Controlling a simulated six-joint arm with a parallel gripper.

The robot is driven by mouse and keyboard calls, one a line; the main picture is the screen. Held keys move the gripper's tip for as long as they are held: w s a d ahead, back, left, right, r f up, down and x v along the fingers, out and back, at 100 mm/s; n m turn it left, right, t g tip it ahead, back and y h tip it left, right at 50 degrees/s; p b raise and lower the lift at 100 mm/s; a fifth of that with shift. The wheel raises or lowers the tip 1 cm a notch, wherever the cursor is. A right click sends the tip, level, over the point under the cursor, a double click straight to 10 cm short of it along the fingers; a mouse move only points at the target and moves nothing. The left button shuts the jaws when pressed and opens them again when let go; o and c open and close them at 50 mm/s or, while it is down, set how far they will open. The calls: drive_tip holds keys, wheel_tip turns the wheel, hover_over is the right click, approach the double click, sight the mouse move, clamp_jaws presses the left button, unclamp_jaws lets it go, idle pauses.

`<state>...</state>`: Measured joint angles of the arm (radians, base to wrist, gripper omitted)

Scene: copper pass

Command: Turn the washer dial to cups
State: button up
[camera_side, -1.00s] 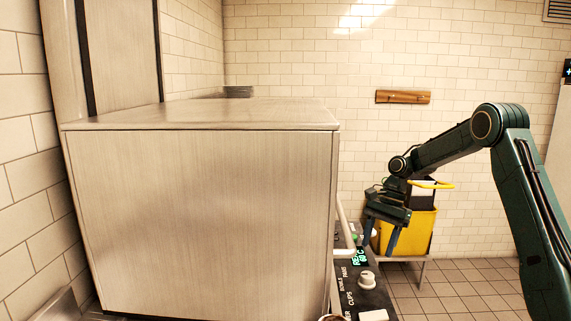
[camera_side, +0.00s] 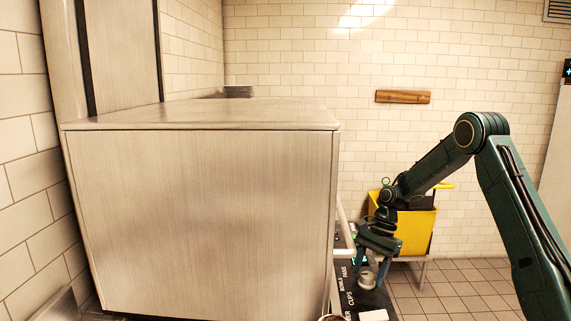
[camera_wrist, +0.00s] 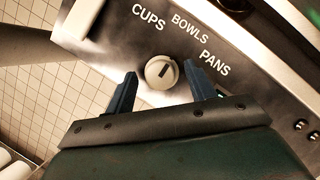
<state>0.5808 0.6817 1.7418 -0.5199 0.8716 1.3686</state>
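The washer dial (camera_wrist: 161,71) is a round cream knob with a dark pointer mark, on a dark panel (camera_wrist: 262,78) lettered CUPS, BOWLS and PANS. In the wrist view the mark points up and right, toward the side of BOWLS and PANS rather than CUPS. My gripper (camera_wrist: 160,84) is open, with one finger on each side of the dial; I cannot tell whether either touches it. In the side view the dial (camera_side: 367,280) shows between the fingers of my gripper (camera_side: 369,278), partly hidden by them.
The large steel washer body (camera_side: 200,215) stands left of the panel, with a pale rail (camera_side: 342,235) along its front. A white block (camera_side: 374,315) is near the panel's close end. A yellow bucket (camera_side: 415,230) stands behind my arm.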

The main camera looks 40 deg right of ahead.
drive_tip(key=c, duration=0.9)
drive_tip(key=shift+w+n+g, duration=0.15)
drive_tip(key=shift+n+g, duration=0.75)
drive_tip(key=shift+n, duration=1.4)
drive_tip(key=o, duration=1)
drive_tip(key=shift+r, duration=0.1)
drive_tip(key=v, duration=1.1)
drive_tip(key=shift+r, duration=0.2)
